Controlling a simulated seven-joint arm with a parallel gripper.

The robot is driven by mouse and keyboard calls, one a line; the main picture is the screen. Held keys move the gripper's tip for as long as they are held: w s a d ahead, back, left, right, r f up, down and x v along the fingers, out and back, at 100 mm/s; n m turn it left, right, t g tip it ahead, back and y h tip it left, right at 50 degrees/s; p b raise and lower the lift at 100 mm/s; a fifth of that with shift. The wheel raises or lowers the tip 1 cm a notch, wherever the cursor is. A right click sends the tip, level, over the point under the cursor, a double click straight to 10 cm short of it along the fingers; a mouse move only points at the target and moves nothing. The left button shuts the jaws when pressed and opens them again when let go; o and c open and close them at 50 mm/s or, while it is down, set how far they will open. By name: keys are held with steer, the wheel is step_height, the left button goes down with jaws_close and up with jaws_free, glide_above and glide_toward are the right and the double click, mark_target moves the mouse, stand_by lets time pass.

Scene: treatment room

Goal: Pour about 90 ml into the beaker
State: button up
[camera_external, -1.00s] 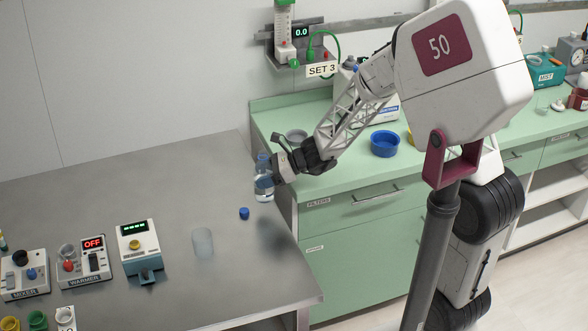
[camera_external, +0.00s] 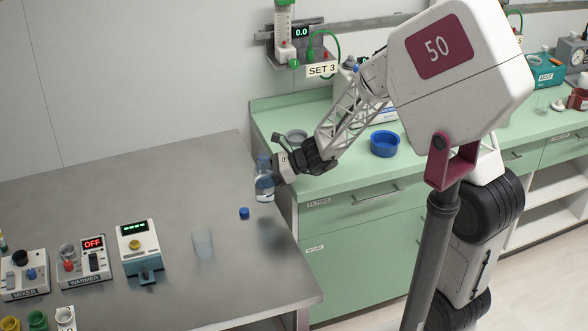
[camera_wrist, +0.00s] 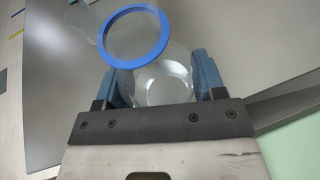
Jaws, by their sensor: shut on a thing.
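A clear bottle (camera_external: 264,190) with liquid in its lower part is upright at the right side of the steel table. My gripper (camera_external: 268,182) is shut on the bottle; in the wrist view my gripper (camera_wrist: 165,88) has a blue finger on each side of it. In the wrist view, the bottle's blue-ringed mouth (camera_wrist: 136,62) is open and liquid shows below. I cannot tell whether its base touches the table. The beaker (camera_external: 202,243), translucent and upright, stands on the table in front of and left of the bottle. Its contents are not clear.
A blue cap (camera_external: 244,213) lies on the steel table (camera_external: 110,205) between bottle and beaker. A device with a green display (camera_external: 140,252) and a warmer reading OFF (camera_external: 85,264) stand left of the beaker. The green counter (camera_external: 325,183) is close behind my gripper.

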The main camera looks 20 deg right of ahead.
mark_target(262, 162)
steer(key=shift+r, duration=2.45)
steer(key=shift+s+a+r, duration=0.1)
steer(key=shift+s+a, duration=0.05)
steer(key=shift+a, duration=0.1)
steer(key=s+a, duration=2.1)
steer(key=a, duration=0.1)
step_height(262, 162, down, 9)
steer(key=shift+a+r, duration=0.2)
steer(key=shift+m, duration=0.3)
